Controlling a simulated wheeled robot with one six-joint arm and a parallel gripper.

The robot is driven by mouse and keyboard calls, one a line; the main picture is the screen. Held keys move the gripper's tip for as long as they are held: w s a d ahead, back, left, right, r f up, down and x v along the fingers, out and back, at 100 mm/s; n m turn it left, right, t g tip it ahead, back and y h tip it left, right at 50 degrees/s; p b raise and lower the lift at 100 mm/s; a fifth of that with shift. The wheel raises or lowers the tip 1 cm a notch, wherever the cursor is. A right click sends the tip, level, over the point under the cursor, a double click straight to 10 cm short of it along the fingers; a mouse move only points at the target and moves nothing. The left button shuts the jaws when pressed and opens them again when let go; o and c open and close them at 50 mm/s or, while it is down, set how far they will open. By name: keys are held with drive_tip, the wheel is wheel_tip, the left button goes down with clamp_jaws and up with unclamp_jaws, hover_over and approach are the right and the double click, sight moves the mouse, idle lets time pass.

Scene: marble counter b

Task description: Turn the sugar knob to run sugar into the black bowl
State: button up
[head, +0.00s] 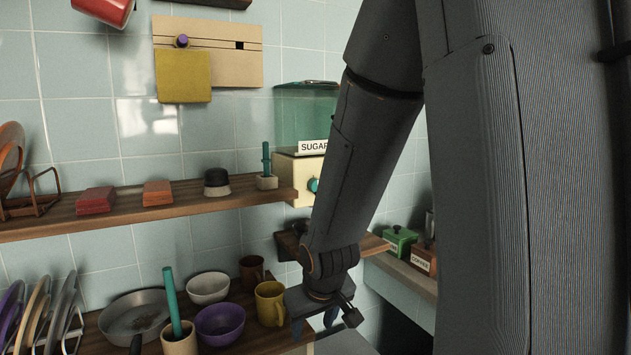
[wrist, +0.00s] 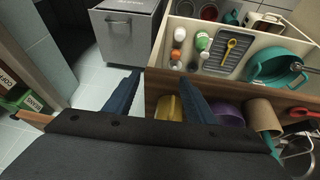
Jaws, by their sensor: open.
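The sugar dispenser has a clear greenish hopper (head: 303,112) above a cream body with a "SUGAR" label (head: 313,147). Its teal round knob (head: 313,185) shows just left of my arm, which hides the dispenser's right part. My gripper (head: 314,322) is low in the head view, below the dispenser and right of the yellow mug (head: 270,303), apart from the knob. In the wrist view my gripper (wrist: 160,78) has its two blue fingers spread with nothing held; the yellow mug (wrist: 168,107) shows between them.
A purple bowl (head: 220,325), a pale bowl (head: 208,288), a pan (head: 135,318) and a brown mug (head: 251,270) crowd the lower surface. The wooden shelf (head: 120,212) runs above. An open drawer (wrist: 210,72) holds bottles and a teal pot (wrist: 275,70).

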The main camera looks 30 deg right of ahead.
drive_tip(key=w+d+r+t+p, duration=0.2)
drive_tip(key=w+d+r+t, duration=0.25)
drive_tip(key=w+r, duration=0.2)
drive_tip(key=n+t+y+p, duration=0.3)
drive_tip(key=t+p, duration=0.3)
drive_tip(key=t, duration=0.3)
approach(316, 185)
drive_tip(key=w+p, duration=0.2)
drive_tip(key=w, duration=0.6)
drive_tip(key=shift+s+a+f, duration=0.1)
drive_tip(key=shift+a, duration=0.1)
drive_tip(key=c, duration=1)
